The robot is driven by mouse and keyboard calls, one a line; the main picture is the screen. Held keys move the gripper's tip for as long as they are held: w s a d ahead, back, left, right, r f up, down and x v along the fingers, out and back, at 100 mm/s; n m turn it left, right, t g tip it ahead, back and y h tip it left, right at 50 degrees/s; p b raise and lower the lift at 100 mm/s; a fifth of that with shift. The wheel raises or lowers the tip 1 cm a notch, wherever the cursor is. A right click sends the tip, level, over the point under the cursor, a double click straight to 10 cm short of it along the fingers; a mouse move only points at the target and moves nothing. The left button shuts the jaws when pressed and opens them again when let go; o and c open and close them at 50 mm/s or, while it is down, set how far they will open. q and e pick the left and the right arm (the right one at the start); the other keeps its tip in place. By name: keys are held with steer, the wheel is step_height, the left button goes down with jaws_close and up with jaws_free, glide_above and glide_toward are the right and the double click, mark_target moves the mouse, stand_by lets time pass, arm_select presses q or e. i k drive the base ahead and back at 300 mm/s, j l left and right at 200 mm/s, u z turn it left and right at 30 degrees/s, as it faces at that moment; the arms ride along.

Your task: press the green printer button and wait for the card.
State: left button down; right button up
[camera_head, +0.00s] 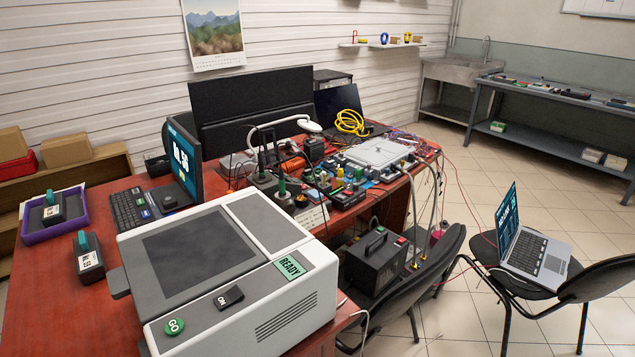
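The printer (250,262) is a large pale box with a dark grey panel on top, standing on the near part of the red desk. Its green round button (174,327), marked GO, is on the front left corner of its sloping front. A black switch (228,296) marked ON sits to the right of the button. A green display (289,267) on the printer reads READY. A dark tray-like ledge (119,283) sticks out on the printer's left side. I see no card. Neither of my grippers is in view.
Left of the printer, a black block with a green top (87,257) stands on the desk (40,300), near a purple tray (53,216). A laptop (170,180) stands behind the printer. Cables and electronics crowd the desk's right part. A chair (520,270) holds another laptop.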

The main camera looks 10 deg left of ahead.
mark_target(175, 327)
steer(key=u, duration=1.4)
